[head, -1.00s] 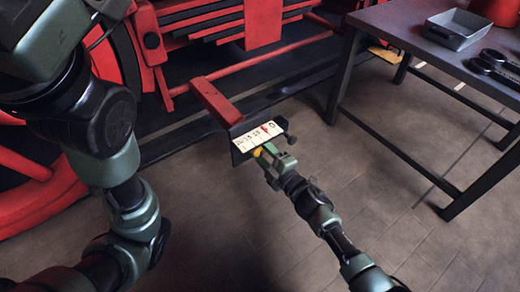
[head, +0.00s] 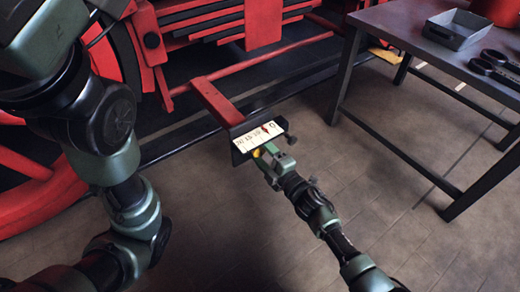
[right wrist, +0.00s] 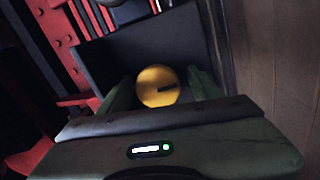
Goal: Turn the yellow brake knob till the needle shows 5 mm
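The yellow brake knob (right wrist: 150,80) sits between the two green fingers of my right gripper (right wrist: 160,92) in the right wrist view. The fingers press close on both sides of it, and a dark mark shows on its face. In the head view only a sliver of the knob (head: 257,154) shows beside my right gripper (head: 268,152). Above it is the white gauge scale (head: 252,138) with numbers falling to 0 at the right. The red needle (head: 265,128) stands near the right end, left of the 0; its exact reading is too small to tell. My left gripper is out of view.
The gauge sits on a dark plate at the end of a red bar (head: 216,102) by the red locomotive. A dark table (head: 410,35) at the right holds a grey tray (head: 456,28) and black-handled tools (head: 490,62). Paved floor is clear around my right arm.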

